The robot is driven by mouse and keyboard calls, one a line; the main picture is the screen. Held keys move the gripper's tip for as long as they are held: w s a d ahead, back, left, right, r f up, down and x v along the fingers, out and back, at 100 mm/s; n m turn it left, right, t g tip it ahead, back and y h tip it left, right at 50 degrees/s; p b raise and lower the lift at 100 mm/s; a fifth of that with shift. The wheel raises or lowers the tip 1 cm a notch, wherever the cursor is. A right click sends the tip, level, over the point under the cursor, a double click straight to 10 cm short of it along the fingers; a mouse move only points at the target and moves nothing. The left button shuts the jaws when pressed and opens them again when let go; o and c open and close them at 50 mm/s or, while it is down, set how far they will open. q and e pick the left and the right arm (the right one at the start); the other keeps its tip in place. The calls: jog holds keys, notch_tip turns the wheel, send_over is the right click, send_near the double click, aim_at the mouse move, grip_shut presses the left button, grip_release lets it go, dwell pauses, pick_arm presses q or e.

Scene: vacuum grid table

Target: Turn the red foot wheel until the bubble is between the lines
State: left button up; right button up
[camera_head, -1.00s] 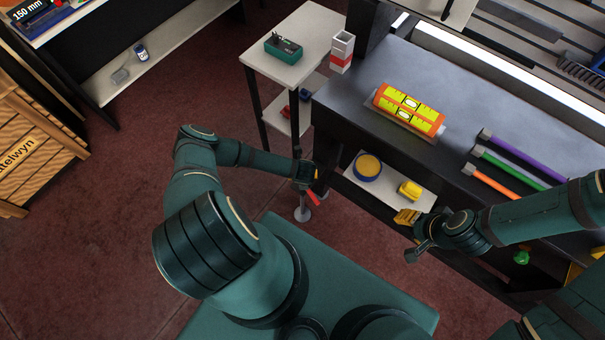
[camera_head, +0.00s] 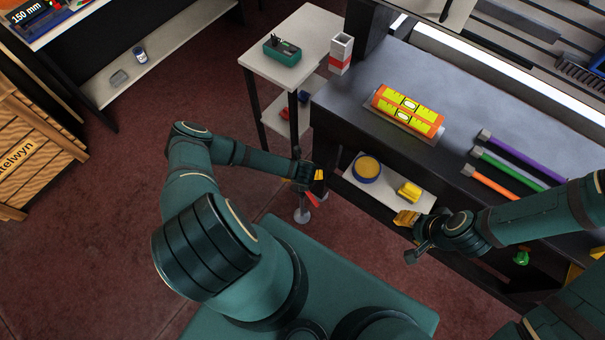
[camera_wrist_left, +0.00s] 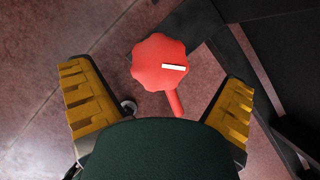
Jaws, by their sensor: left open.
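The red foot wheel (camera_wrist_left: 160,62) has a lobed rim and a white mark, and sits on a red stem. In the left wrist view it lies ahead of and between the yellow fingers of my left gripper (camera_wrist_left: 157,98), apart from both. In the head view my left gripper (camera_head: 316,176) is open beside the table's front left leg and hides most of the wheel. The orange level (camera_head: 408,110) lies on the table (camera_head: 345,95), with two yellow-green vials (camera_head: 410,103). The bubble is too small to place against the lines. My right gripper (camera_head: 404,228) is by the table's front edge.
Purple, green and orange bars (camera_head: 490,184) lie on the table to the right. A shelf below holds a blue-rimmed yellow tin (camera_head: 367,168) and a yellow object (camera_head: 409,191). A white side table (camera_head: 310,32) stands behind. Floor is clear left of my left gripper.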

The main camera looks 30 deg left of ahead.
pick_arm(q)
jog(key=v, duration=0.9)
jog(key=shift+r, duration=0.15)
jog(key=shift+w, duration=0.1)
jog(key=w+d+r+m+t+h, duration=0.15)
jog(key=d+r+m+h, duration=0.6)
jog(key=m, duration=1.35)
jog(key=s+d+r+m+g, duration=0.1)
jog(key=s+d+r+m, duration=0.1)
jog(key=m, duration=0.4)
jog(key=s+d+r+m+g, duration=0.1)
jog(key=s+d+r+m, duration=0.2)
jog(key=r+m, duration=0.2)
jog(key=s+d+r+m+g+y, duration=0.1)
jog(key=s+d+r+m, duration=0.1)
jog(key=m, duration=0.7)
jog(key=shift+d+r, duration=0.15)
jog(key=shift+r, duration=0.6)
jog(key=shift+s+g, duration=0.1)
jog(key=shift+g, duration=0.15)
